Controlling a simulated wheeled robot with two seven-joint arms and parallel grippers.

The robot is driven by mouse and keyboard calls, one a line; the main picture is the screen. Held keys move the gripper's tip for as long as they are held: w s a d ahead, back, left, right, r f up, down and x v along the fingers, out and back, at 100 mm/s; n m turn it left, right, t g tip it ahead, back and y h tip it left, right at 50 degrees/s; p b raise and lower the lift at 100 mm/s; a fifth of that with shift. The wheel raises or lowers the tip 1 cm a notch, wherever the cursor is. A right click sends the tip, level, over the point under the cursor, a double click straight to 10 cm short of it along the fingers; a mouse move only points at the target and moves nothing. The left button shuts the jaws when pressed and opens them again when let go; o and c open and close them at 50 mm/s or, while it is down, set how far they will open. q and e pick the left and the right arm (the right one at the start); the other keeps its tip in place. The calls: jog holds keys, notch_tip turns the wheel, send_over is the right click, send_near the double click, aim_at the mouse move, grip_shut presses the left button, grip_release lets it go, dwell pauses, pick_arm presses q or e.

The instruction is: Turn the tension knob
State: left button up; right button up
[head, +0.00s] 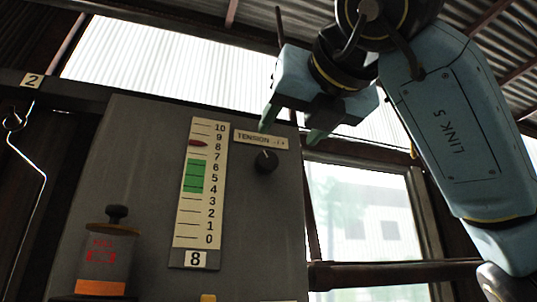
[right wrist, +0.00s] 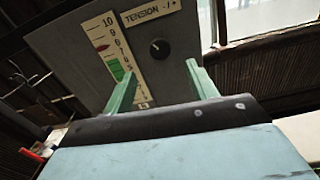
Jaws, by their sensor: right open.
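The tension knob (head: 266,161) is small, round and black, on the grey panel (head: 130,160) under a label reading "TENSION -/+" (head: 261,140). Left of it, a pale scale (head: 205,222) runs from 0 to 10. Its red pointer (head: 198,143) stands near 8, above the green band (head: 193,175). My right gripper (head: 293,127) is open and empty, up and right of the knob in the head view. In the right wrist view the knob (right wrist: 160,48) shows beyond and between the green fingertips (right wrist: 161,76), apart from them. My left gripper is not in view.
A grey and orange canister (head: 106,255) with a black top stands low at the left. A wire hook (head: 38,165) hangs at the far left under a "2" tag (head: 32,80). A window (head: 365,215) lies right of the panel. The space before the knob looks clear.

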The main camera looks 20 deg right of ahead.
aim_at(269, 159)
jog(key=w+p, duration=0.2)
jog(key=w, duration=0.7)
jog(key=shift+w+a, duration=0.15)
jog(key=shift+w, duration=0.35)
jog(key=shift+c, duration=0.3)
jog(key=c, duration=0.9)
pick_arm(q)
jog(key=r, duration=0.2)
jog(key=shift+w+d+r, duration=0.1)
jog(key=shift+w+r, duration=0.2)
pick_arm(e)
jog(key=shift+n, duration=0.3)
